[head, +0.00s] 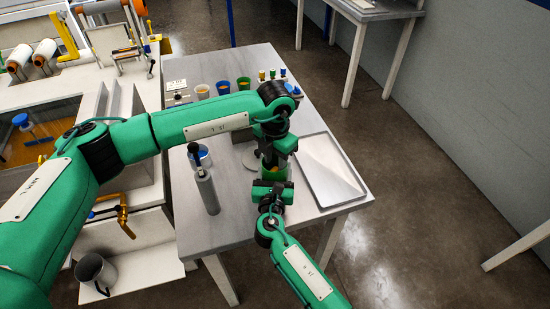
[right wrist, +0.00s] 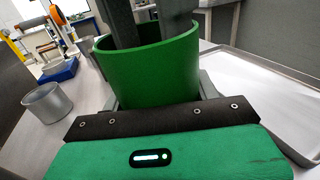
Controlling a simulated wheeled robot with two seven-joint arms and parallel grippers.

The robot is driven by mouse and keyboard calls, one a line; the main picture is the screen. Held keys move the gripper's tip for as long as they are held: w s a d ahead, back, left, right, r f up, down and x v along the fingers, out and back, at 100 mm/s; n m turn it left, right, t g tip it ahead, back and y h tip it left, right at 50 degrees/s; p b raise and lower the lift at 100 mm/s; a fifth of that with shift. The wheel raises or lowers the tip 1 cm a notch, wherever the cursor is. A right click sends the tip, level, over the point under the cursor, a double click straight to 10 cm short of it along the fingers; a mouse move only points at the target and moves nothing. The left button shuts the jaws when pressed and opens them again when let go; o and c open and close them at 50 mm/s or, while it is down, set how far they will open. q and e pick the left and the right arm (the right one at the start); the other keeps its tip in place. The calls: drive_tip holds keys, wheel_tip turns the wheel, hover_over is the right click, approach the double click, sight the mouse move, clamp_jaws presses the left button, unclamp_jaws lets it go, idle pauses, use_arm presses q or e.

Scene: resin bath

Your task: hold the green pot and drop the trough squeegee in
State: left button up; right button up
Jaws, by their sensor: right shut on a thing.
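The green pot (right wrist: 150,70) stands upright in my right gripper (right wrist: 155,105), which is shut on it. In the head view the pot (head: 276,172) is mostly hidden by my arms, near the front of the grey table. My left gripper (head: 272,150) points down directly over the pot. In the right wrist view its two dark grey fingers (right wrist: 152,35) reach into the pot's mouth, apart, with nothing clearly visible between them. The pot's inside is hidden, and I cannot make out the trough squeegee.
A pale tray (head: 345,190) lies to the right. Several coloured cups (head: 223,88) stand behind. A blue-topped tool (head: 22,121) is in the bath.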

use_arm(q)
wheel_tip(320, 180, up, 12)
idle(0.6)
idle(0.5)
use_arm(e)
drive_tip(key=o, duration=0.9)
